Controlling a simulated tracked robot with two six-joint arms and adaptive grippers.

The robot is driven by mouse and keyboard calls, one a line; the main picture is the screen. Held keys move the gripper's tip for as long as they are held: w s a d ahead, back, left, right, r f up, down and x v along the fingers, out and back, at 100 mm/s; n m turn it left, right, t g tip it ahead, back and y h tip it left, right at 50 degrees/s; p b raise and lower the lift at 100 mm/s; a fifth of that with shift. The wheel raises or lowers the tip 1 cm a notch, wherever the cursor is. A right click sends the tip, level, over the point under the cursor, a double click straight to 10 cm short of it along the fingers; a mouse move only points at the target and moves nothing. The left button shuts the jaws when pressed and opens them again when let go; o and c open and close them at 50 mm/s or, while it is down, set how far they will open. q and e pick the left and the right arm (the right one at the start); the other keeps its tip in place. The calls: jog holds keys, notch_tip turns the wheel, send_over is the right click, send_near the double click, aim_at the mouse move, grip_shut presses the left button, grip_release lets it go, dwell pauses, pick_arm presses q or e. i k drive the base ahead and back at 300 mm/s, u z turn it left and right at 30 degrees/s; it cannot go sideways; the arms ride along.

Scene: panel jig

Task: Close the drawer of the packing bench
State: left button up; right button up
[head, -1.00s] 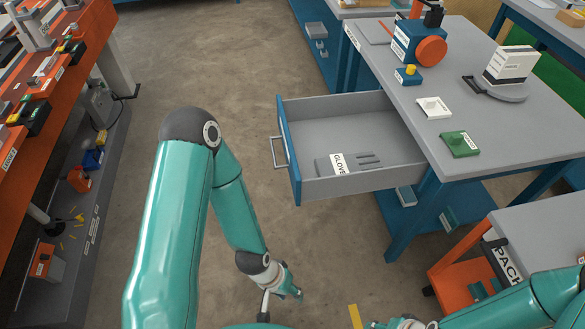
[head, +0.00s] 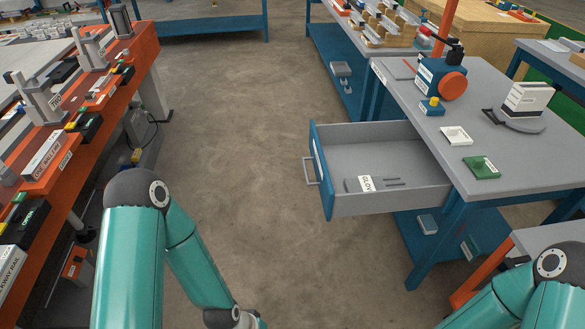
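The packing bench (head: 515,110) stands at the right with a grey top and blue legs. Its drawer (head: 400,140) is pulled well out to the left, with a blue front (head: 321,172) and a metal bar handle (head: 309,171). A dark grey item with a white glove label (head: 366,184) lies inside the drawer. My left arm comes in at the lower left and its gripper is cut off below the frame. My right arm shows at the lower right, with its gripper out of frame. Neither arm touches the drawer.
An orange jig bench (head: 100,100) stands at the left. Bare floor (head: 240,110) lies between the benches.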

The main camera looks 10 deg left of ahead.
aim_at(339, 152)
jog(key=u, duration=0.2)
jog(key=i, duration=1)
jog(key=z, duration=0.15)
jog(key=k, duration=0.75)
jog(key=u, duration=0.25)
jog(key=i, duration=0.75)
jog(key=z, duration=0.55)
